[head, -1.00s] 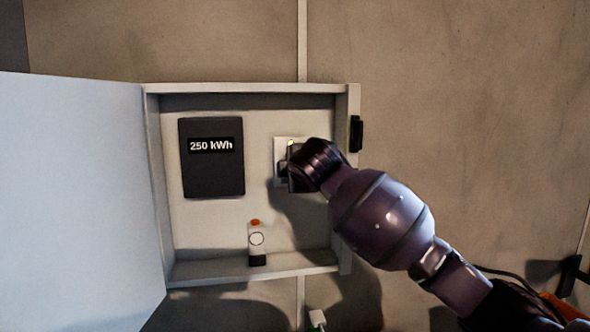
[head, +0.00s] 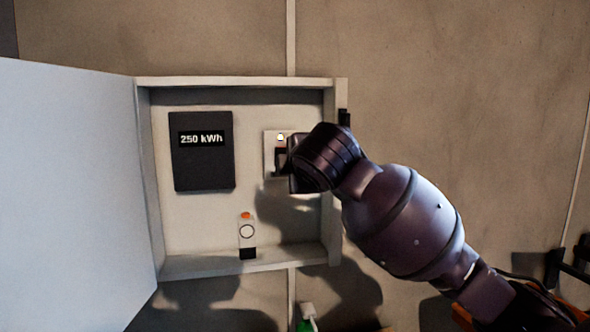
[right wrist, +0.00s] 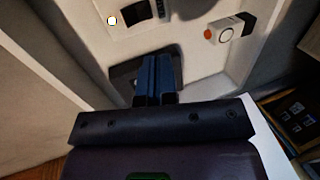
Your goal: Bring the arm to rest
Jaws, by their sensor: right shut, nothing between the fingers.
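My right arm comes in from the right in the head view, with its gripper (head: 297,168) in front of the open wall box (head: 240,84). In the right wrist view the gripper's two blue-grey fingers (right wrist: 158,80) are together with nothing between them. A pale switch plate (head: 270,142) on the box's back panel is partly hidden by the gripper. It has a small light (head: 281,137) above a dark part. The plate also shows at the top of the right wrist view (right wrist: 122,33), apart from the fingers. My left gripper is out of view.
The white box door (head: 70,190) stands open at the left. A dark meter (head: 203,165) reads "250 kWh". A small device with an orange button (head: 247,232) is low in the box. Dark and orange items sit at lower right. The wall right of the box is mostly clear.

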